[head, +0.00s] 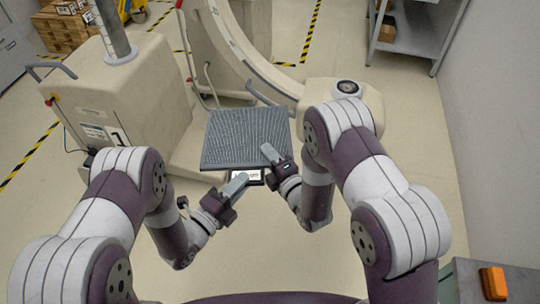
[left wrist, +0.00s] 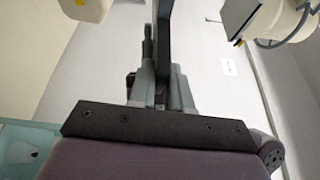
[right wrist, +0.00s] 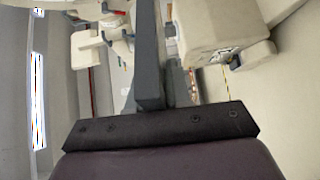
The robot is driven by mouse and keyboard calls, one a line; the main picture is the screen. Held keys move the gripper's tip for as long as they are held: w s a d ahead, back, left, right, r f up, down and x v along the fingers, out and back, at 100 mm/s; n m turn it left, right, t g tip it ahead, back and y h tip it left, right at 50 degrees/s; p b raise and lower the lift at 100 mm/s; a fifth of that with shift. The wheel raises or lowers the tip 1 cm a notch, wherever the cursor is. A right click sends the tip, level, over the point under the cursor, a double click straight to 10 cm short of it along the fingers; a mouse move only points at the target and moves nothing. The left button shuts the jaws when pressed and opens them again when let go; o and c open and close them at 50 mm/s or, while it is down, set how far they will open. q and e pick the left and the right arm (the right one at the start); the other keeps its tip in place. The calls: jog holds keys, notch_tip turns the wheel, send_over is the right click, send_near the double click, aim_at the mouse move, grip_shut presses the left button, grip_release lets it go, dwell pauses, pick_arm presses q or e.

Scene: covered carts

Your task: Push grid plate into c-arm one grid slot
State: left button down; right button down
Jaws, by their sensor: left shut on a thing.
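The grid plate (head: 235,138) is a dark grey ribbed slab in front of the beige c-arm (head: 235,60), with a white label (head: 247,175) at its near edge. My left gripper (head: 238,182) is shut on the plate's near edge, by the label. My right gripper (head: 269,152) is at the plate's right side, one finger over its top; its closure is unclear. The plate shows edge-on as a dark bar in the left wrist view (left wrist: 164,40) and the right wrist view (right wrist: 148,50). I cannot make out the grid slot; the plate's far edge hides what lies behind.
The c-arm's cabinet (head: 130,95) stands left, and a beige housing with a round dark top (head: 346,88) stands right, close to my right arm. A metal shelf (head: 415,35) is at back right. An orange object (head: 493,284) lies at lower right. The floor between is clear.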

pick_arm(q)
jog(key=c, duration=1)
grip_release()
jog(key=shift+d+r, duration=0.1)
